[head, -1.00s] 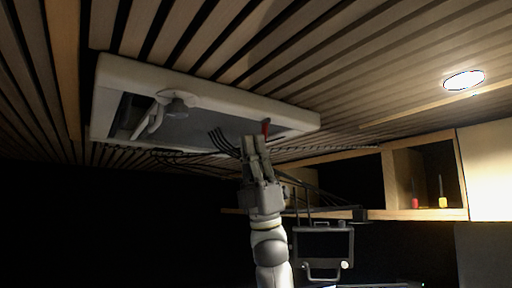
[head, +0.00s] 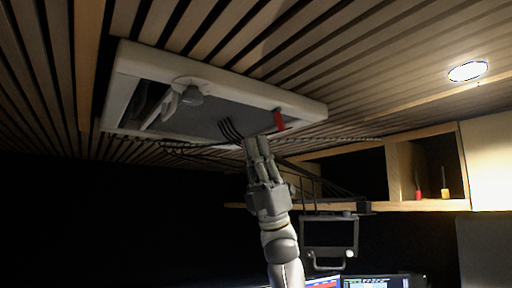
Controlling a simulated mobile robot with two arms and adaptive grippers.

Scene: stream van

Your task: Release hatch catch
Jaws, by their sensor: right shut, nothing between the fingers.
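The roof hatch (head: 290,102) is a white frame with a grey panel, set in the slatted ceiling at the upper left. A small red catch (head: 279,120) sits on its right part. A white handle with a grey knob (head: 190,95) is on its left part. My right gripper (head: 257,139) points up from below, its fingers shut and empty. Its tips show just below and left of the red catch, apart from it in the picture; the depth gap is hard to tell. My left gripper is not in view.
A wooden shelf (head: 400,206) with red and yellow screwdrivers is at the right. A framed monitor (head: 329,233) hangs below it, with lit screens (head: 375,282) lower down. The lower left is dark.

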